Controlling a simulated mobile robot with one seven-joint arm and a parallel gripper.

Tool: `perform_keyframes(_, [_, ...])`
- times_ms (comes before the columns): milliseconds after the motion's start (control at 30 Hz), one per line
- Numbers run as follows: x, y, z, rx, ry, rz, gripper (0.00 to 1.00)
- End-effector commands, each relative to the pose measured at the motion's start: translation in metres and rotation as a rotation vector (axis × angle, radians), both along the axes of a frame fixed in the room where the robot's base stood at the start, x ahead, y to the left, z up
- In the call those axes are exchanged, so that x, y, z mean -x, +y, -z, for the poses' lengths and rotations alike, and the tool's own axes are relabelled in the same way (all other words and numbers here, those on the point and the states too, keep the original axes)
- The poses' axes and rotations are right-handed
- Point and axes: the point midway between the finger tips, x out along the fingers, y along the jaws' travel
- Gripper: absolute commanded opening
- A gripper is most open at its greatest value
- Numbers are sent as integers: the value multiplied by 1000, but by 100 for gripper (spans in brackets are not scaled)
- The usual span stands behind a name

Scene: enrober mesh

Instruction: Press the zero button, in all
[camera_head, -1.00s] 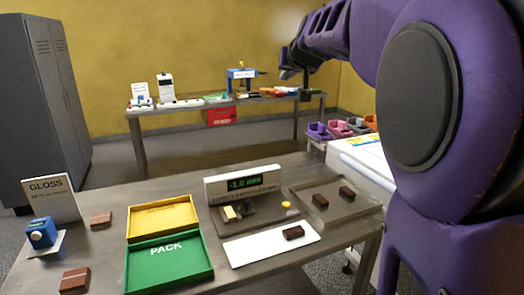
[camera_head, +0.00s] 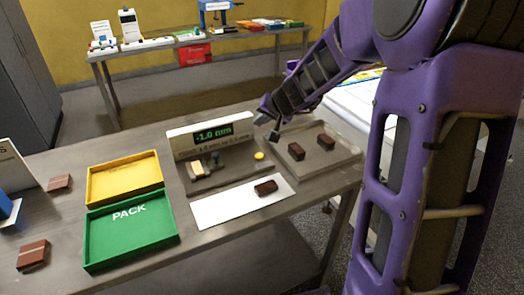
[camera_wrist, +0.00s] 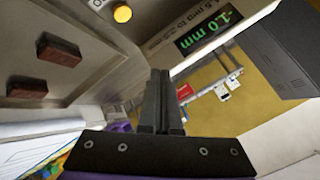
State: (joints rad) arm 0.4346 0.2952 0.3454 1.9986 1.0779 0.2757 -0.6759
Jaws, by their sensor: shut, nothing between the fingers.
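The yellow zero button (camera_head: 259,155) is a small round cap on the dark base of the gauge (camera_head: 210,134). The gauge's green display reads -1.0 mm. In the wrist view the button (camera_wrist: 122,13) shows near the top edge, left of the fingers. My gripper (camera_head: 274,137) is above the table, a little up and right of the button in the head view, and looks apart from it. Its fingers (camera_wrist: 159,76) are shut together with nothing between them. A small pale block (camera_head: 204,168) sits on the gauge base, left of the button.
A grey tray (camera_head: 335,165) with two brown blocks lies right of the gauge. A white mat (camera_head: 220,207) with a brown block (camera_head: 265,188) lies in front. Yellow (camera_head: 125,180) and green PACK (camera_head: 130,225) trays stand left. A second table is behind.

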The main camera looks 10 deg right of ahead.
Motion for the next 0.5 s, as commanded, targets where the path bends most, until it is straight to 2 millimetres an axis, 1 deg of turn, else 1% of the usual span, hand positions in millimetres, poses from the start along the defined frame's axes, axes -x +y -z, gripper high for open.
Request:
perform_keyframes(367, [1,0,3,-6,5,2,0])
perform_keyframes(500, [1,0,9,-6,5,2,0])
